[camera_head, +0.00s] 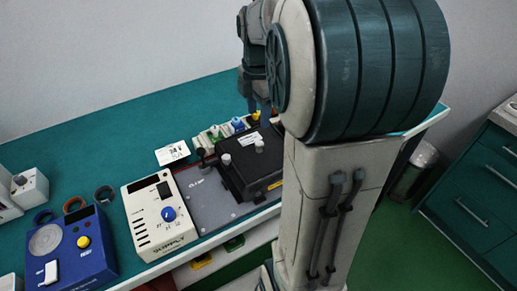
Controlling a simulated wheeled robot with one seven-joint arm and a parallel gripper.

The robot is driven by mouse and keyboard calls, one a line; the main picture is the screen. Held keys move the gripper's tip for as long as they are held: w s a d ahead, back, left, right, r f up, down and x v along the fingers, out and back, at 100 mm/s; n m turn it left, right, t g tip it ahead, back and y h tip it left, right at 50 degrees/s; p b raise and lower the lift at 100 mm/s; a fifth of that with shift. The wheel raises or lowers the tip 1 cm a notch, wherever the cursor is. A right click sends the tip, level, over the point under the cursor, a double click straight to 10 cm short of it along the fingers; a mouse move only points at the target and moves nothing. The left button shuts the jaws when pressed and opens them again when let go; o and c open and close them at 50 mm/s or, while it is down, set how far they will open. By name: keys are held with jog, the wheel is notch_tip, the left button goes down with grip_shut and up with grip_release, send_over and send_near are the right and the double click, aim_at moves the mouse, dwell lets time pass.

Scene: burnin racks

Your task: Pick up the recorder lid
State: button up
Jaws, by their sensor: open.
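A black, box-like cover, which looks like the recorder lid (262,178), sits on the grey recorder base (203,207) on the green bench. It has a white label on top and pale round knobs near its left and middle. Its right end is hidden behind my arm. My gripper (257,105) is beyond the lid, above the back of the bench, pointing down and apart from the lid. It is open; its fingertips are small and partly hidden in this view, and I see nothing held in it.
A white supply box (158,220) stands left of the recorder, and a blue box (72,252) with a yellow knob is farther left. The back left of the bench (90,140) is clear.

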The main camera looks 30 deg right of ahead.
aim_at(259, 143)
notch_tip(259, 143, down, 4)
jog(key=shift+r, duration=0.1)
jog(key=shift+s+f+p, duration=0.15)
jog(key=shift+f, duration=1.25)
jog(key=shift+s+f+p, duration=0.15)
jog(key=shift+f, duration=1.25)
grip_shut()
jog(key=shift+r, duration=0.1)
